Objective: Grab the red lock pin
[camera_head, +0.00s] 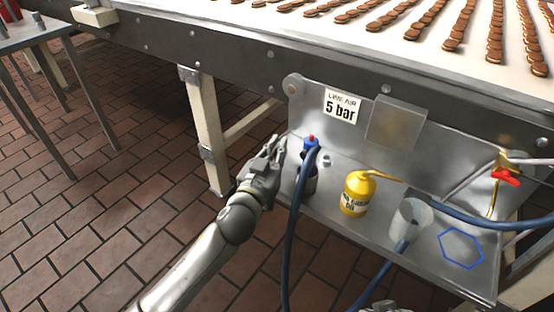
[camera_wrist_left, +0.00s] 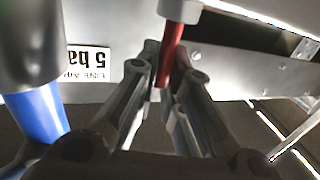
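A red pin (camera_wrist_left: 172,52) shows in the left wrist view, reaching from a pale grey collar (camera_wrist_left: 180,10) into the narrow gap between my left gripper's fingers (camera_wrist_left: 167,62). The frames do not show clearly whether the fingers touch it. No red pin shows at the fingers there. A grey part of mine (camera_head: 384,306) at the bottom edge may be my right gripper, mostly cut off.
A metal panel (camera_head: 335,172) carries a "5 bar" label (camera_head: 342,106), a yellow oil can (camera_head: 357,195), a grey cup (camera_head: 410,218) and a red-handled valve (camera_head: 506,178). Blue hoses (camera_head: 291,240) hang across the front. A conveyor (camera_head: 330,50) with biscuits runs above.

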